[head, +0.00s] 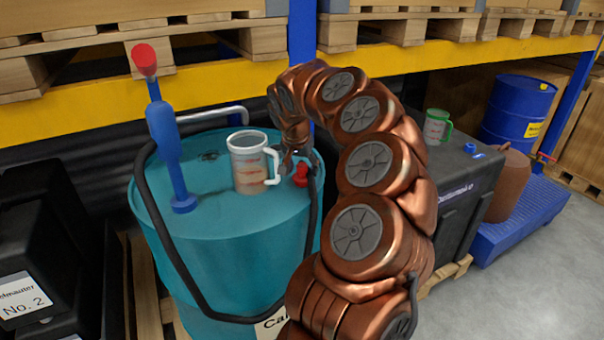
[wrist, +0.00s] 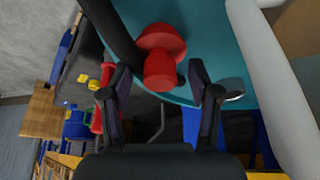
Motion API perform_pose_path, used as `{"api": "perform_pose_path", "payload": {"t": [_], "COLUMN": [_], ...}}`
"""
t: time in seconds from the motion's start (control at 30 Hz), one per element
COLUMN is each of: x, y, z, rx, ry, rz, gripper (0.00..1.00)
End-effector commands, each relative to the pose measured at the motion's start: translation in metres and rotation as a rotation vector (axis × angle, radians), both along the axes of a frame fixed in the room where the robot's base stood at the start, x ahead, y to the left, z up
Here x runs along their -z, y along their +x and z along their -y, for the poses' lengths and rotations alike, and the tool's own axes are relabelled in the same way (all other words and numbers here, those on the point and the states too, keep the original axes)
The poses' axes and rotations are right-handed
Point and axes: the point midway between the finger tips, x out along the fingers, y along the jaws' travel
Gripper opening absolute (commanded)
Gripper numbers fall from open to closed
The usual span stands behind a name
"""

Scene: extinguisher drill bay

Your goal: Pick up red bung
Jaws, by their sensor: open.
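The red bung (head: 301,175) stands on the top of the teal drum (head: 220,240), near its right rim. In the wrist view the bung (wrist: 160,55) shows a wide flange and a narrower stub pointing toward my gripper. My gripper (head: 294,158) is low over the drum top, close to the bung. In the wrist view its two fingers (wrist: 160,82) are apart, with the bung's stub between and just beyond the tips. I see no finger contact with the bung. The head view partly hides the fingers behind the bung and jug handle.
A clear measuring jug (head: 250,165) with a white handle stands just left of the bung. A black hose (wrist: 112,35) runs close beside the bung. A blue hand pump (head: 165,140) with a red top rises at the drum's left. Pallet racking (head: 220,75) stands behind.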

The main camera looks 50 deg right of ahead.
Motion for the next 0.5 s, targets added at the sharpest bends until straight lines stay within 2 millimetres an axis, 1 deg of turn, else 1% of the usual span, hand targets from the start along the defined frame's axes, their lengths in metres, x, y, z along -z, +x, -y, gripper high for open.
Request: {"api": "perform_pose_path", "payload": {"t": [0.17, 0.5], "x": [0.0004, 0.0002], "y": [0.0001, 0.0003], "z": [0.0003, 0.0002], "rx": [0.001, 0.001], "ry": [-0.001, 0.0], "rz": [0.001, 0.002], "gripper": [0.61, 0.27]}}
